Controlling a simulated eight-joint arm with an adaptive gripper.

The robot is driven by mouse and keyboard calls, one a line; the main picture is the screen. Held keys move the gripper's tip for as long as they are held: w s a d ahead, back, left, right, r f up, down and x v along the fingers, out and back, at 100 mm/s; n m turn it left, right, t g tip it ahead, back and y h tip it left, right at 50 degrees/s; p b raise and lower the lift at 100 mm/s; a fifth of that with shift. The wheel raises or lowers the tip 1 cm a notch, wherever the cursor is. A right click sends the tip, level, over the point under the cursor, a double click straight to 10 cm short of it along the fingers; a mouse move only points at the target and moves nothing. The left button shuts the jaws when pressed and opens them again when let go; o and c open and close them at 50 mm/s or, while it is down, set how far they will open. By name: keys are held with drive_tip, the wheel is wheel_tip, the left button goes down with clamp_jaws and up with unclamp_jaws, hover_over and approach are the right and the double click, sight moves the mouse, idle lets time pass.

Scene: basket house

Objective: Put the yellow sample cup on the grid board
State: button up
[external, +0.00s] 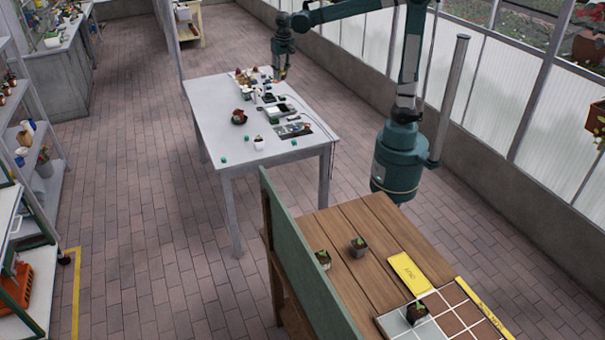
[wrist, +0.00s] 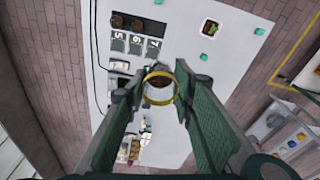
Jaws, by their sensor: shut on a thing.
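My gripper (wrist: 158,92) is shut on the yellow sample cup (wrist: 160,74), whose round rim shows between the two fingertips in the wrist view, with something dark inside. In the external view my gripper (external: 280,72) is over the far part of the white table, and the cup is too small there to make out clearly. A grid board (external: 466,318) with white and brown squares lies on the wooden bench at the lower right. A small potted plant (external: 417,313) stands on its left part. My gripper is far from this board.
The white table (external: 215,108) holds a numbered dark tray (wrist: 136,42), a white pot (external: 259,144), a dark red item (external: 239,117) and small green cubes. The wooden bench (external: 325,225) has two more potted plants and a yellow sign (external: 409,273). A green panel (external: 305,262) stands along the bench's left edge.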

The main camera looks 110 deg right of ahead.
drive_tip(key=w+a+r+n, duration=0.1)
drive_tip(key=w+a+n, duration=0.2)
drive_tip(key=w+a, duration=1.15)
drive_tip(key=w+a+n, duration=0.2)
drive_tip(key=w+a, duration=0.9)
drive_tip(key=a, duration=0.7)
drive_tip(key=w+a+n, duration=0.3)
drive_tip(key=a+n, duration=0.3)
drive_tip(key=a, duration=3.9)
drive_tip(key=s+a+n, duration=0.1)
drive_tip(key=s+a, duration=0.4)
drive_tip(key=a, duration=0.6)
drive_tip(key=s+a+n+t+y+p, duration=0.1)
drive_tip(key=s+a, duration=0.4)
drive_tip(key=a, duration=0.6)
drive_tip(key=s+a+n, duration=0.1)
drive_tip(key=s+a, duration=0.4)
drive_tip(key=a, duration=0.6)
drive_tip(key=s+a+f+n, duration=0.2)
drive_tip(key=s+a+n, duration=0.2)
drive_tip(key=s+a, duration=2.1)
wheel_tip(320, 180, down, 25)
drive_tip(key=s+d, duration=0.1)
drive_tip(key=d, duration=0.1)
drive_tip(key=shift+s+f+y+p, duration=0.15)
drive_tip(key=shift+s+y+p, duration=0.05)
drive_tip(key=shift+y+p, duration=0.1)
drive_tip(key=shift+d, duration=0.1)
drive_tip(key=shift+f, duration=3.1)
